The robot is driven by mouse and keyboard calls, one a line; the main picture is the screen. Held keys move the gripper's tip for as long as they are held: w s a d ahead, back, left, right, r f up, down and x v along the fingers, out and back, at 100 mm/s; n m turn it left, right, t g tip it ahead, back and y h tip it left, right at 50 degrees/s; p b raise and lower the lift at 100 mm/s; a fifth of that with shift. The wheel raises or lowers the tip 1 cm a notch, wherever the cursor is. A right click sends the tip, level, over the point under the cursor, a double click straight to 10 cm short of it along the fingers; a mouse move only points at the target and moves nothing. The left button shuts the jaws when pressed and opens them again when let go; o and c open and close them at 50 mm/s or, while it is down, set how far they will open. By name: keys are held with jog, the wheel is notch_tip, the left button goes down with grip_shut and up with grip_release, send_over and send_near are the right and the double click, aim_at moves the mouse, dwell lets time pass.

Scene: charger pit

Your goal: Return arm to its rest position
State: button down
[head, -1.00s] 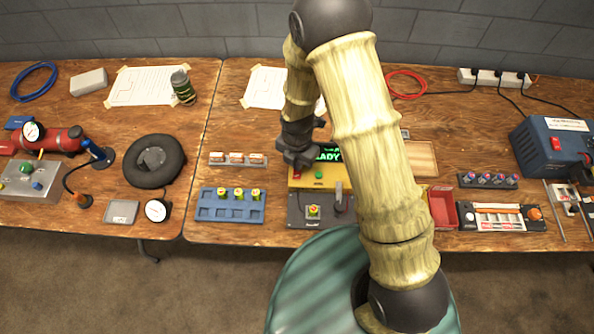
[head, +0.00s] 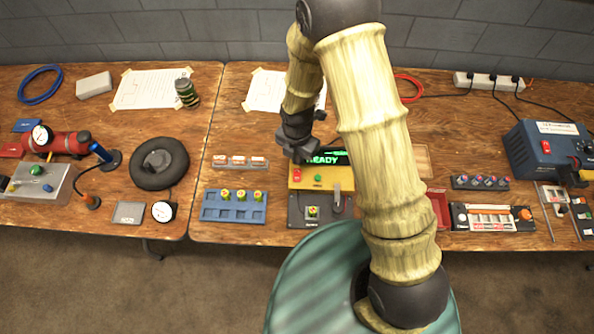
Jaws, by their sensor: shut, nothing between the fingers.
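My gripper (head: 301,151) hangs at the end of my bent arm, above the back left of a yellow device. It is shut and empty. The yellow device (head: 340,177) has a green lit display (head: 327,158) that reads "READY", a red button (head: 297,175) and a green button (head: 318,178). A dark plate (head: 326,208) at its front bears a small yellow-topped piece (head: 312,212) and a grey lever. My forearm hides the right side of the device.
A blue tray (head: 211,211) with several yellow-topped pieces is left of the device. A red bin (head: 439,205), partly hidden, and a blue power unit (head: 547,150) stand right. A dark tyre (head: 179,158) lies on the left table.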

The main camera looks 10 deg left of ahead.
jog(key=shift+r+p, duration=0.35)
jog(key=shift+r, duration=0.35)
jog(key=s+d+r+m+t, duration=0.1)
jog(key=s+d+r+m, duration=0.2)
jog(key=d+r+m, duration=0.7)
jog(key=s+d+r+m+t, duration=0.1)
jog(key=s+d+r+m, duration=0.2)
jog(key=d+r+m, duration=0.7)
jog(key=m, duration=1)
jog(key=shift+s+r+m+t, duration=0.2)
jog(key=shift+s+m+t, duration=0.1)
jog(key=shift+s, duration=0.1)
